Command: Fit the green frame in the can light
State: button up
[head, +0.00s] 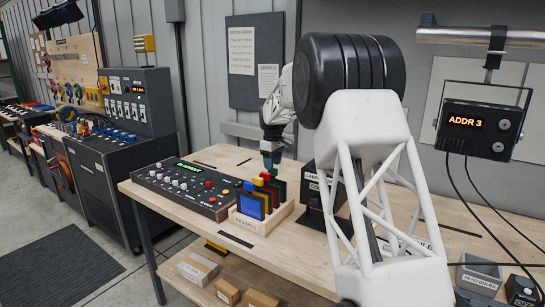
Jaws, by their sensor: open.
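A wooden rack marked FRAMES (262,228) stands on the bench and holds several coloured frames upright. A blue frame (250,206) is at its front, with yellow and red ones behind. A small green tab (273,171) shows at the back of the row, so the green frame seems to stand there, mostly hidden. My gripper (268,161) is just above the back of the rack, pointing down, open. I cannot tell if its fingers are around the green tab or only over it. I cannot clearly identify the can light; my arm hides much of the bench behind it.
A control console (180,190) lies left of the rack. A black box (322,188) with a partly hidden label stands right of it. A unit reading ADDR 3 (478,130) hangs from a pipe (470,35). A grey bin (478,280) sits at the front right.

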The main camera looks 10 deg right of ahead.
aim_at(273, 175)
jog(key=shift+f, duration=2.05)
grip_shut()
jog(key=shift+r, duration=0.2)
jog(key=shift+r, duration=2.8)
jog(key=shift+f, duration=1.8)
jog(key=shift+r, duration=0.1)
